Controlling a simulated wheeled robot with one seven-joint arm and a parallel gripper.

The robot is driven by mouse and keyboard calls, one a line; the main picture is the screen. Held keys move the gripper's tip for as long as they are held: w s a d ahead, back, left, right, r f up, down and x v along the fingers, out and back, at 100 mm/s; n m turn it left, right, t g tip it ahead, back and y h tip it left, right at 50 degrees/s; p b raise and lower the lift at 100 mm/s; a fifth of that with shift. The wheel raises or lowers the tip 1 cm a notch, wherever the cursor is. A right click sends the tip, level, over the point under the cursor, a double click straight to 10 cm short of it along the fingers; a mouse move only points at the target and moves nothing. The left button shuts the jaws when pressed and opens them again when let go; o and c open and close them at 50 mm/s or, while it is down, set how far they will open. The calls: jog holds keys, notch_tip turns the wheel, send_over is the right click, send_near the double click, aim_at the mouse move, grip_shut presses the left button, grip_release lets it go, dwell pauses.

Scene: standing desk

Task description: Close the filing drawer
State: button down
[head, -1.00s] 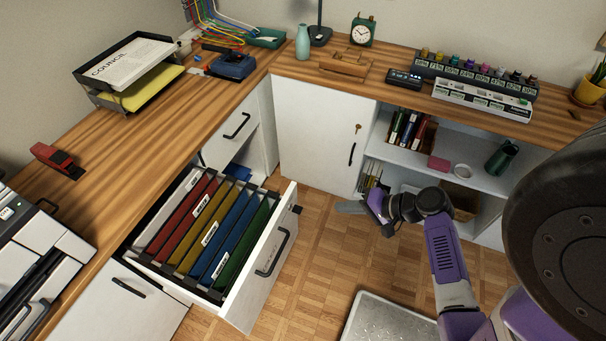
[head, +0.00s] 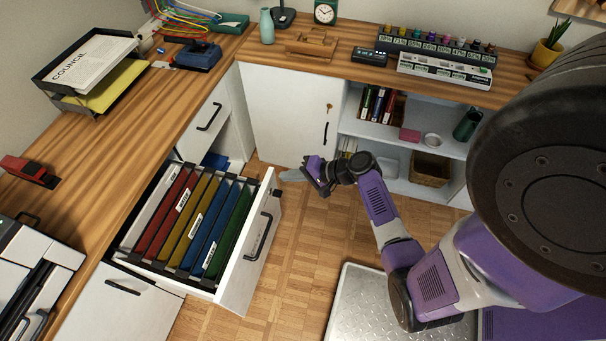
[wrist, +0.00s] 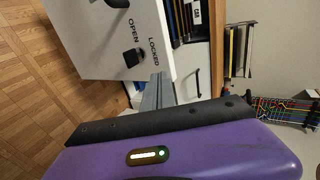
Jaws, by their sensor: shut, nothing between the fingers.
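The filing drawer stands pulled out, its white front (head: 240,268) facing right with a dark bar handle (head: 258,236). Red, yellow, blue and green hanging folders (head: 190,222) fill it. My gripper (head: 284,175) is shut and empty, just right of the far end of the drawer front. In the wrist view, the drawer front (wrist: 105,50) carries a black lock (wrist: 134,58) with OPEN and LOCKED lettering. The grey fingers of my gripper (wrist: 156,88) lie beside that front's edge, close to the lock. I cannot tell whether they touch it.
The wooden desktop (head: 150,125) runs above the drawer, with a paper tray (head: 92,95) and a printer (head: 30,275) on it. A white cupboard (head: 290,115) and open shelves (head: 400,140) stand behind. Parquet floor (head: 300,235) is clear right of the drawer.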

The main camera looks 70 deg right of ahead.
aim_at(272, 174)
jog(key=shift+w, duration=1.15)
jog(key=shift+w, duration=0.1)
jog(key=shift+w+a, duration=0.1)
jog(key=shift+w, duration=0.5)
jog(key=w+a+b, duration=0.1)
jog(key=w+b, duration=0.9)
jog(key=w, duration=2)
jog(key=shift+w, duration=0.35)
